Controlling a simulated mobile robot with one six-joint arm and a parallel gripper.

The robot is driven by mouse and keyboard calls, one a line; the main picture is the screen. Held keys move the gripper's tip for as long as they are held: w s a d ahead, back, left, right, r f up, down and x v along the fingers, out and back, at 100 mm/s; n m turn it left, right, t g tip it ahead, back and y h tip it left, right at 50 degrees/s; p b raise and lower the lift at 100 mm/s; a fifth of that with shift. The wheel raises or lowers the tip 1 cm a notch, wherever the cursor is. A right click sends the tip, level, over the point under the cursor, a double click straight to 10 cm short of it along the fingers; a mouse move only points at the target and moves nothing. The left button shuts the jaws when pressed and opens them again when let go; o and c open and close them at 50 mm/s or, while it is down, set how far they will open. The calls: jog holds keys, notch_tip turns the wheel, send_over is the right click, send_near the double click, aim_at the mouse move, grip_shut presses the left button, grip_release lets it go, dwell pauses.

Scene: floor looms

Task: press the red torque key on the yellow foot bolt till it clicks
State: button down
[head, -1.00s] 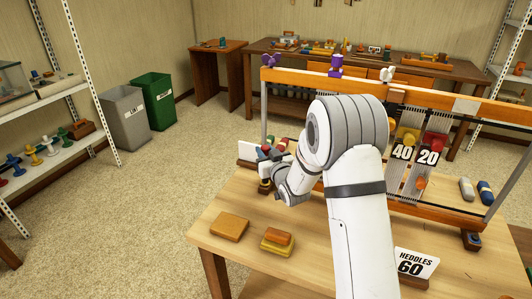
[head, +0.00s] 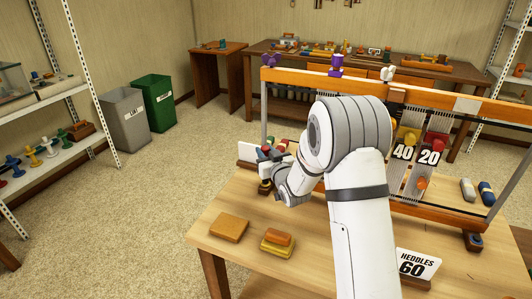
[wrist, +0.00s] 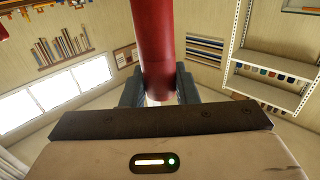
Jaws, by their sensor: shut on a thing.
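The red torque key (wrist: 153,40) is a thick red shaft in the upper middle of the wrist view. My gripper (wrist: 160,92) is shut on it, with a dark finger on each side. In the head view my gripper (head: 267,169) is at the loom's left foot, partly hidden by my own wrist. A small dark and yellow piece, apparently the foot bolt (head: 264,188), shows just below it. I cannot tell whether the key touches the bolt.
The wooden table (head: 330,262) carries an orange block (head: 229,227), a stacked yellow and orange block (head: 278,241) and a HEDDLES 60 sign (head: 414,264). The loom's orange top beam (head: 430,98) runs behind my arm.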

jog(key=shift+s+f+b, duration=0.1)
jog(key=shift+f+b, duration=0.3)
jog(key=shift+b, duration=0.05)
dwell(1.7)
jog(key=shift+b, duration=1)
dwell(1.6)
jog(key=shift+r, duration=0.1)
jog(key=shift+r+p, duration=1.1)
jog(key=shift+r, duration=1.95)
